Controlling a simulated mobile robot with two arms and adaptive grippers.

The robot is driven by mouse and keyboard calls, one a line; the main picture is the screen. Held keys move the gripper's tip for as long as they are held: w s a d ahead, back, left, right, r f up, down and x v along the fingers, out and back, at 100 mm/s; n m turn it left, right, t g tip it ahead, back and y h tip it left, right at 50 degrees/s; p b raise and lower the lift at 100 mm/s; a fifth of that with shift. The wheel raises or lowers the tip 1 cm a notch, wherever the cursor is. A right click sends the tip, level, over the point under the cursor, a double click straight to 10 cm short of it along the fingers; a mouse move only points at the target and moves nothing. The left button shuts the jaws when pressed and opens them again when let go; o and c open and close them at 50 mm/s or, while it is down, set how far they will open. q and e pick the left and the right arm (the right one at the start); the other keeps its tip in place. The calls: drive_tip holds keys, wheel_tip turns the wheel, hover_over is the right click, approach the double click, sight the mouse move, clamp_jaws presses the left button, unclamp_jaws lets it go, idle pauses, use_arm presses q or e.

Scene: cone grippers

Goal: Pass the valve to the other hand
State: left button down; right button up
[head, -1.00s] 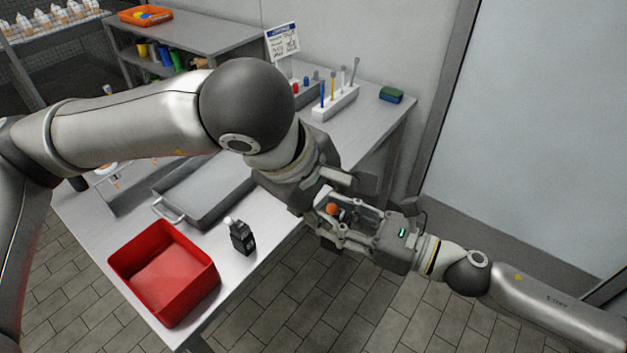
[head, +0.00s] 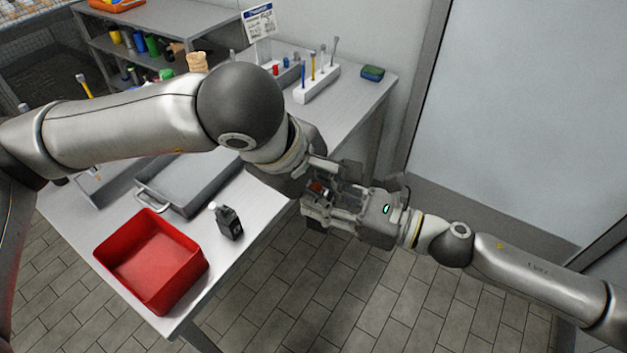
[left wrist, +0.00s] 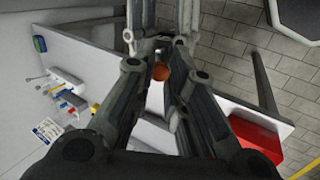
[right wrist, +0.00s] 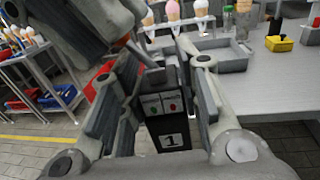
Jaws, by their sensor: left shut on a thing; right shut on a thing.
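The valve shows as a small orange-red round part (head: 318,187) between my two grippers, off the table's right edge in the head view. It also shows in the left wrist view (left wrist: 160,72), between the fingers. Most of it is hidden by fingers. My left gripper (head: 322,176) reaches down from the upper left and is shut on the valve. My right gripper (head: 314,200) comes in from the right and is shut on it too. The fingers of both grippers crowd together. In the right wrist view I cannot make the valve out clearly.
A white tool rack (head: 318,84) and a blue-green sponge (head: 372,73) are farther back. The floor beneath the grippers is clear.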

drive_tip(key=o, duration=1.2)
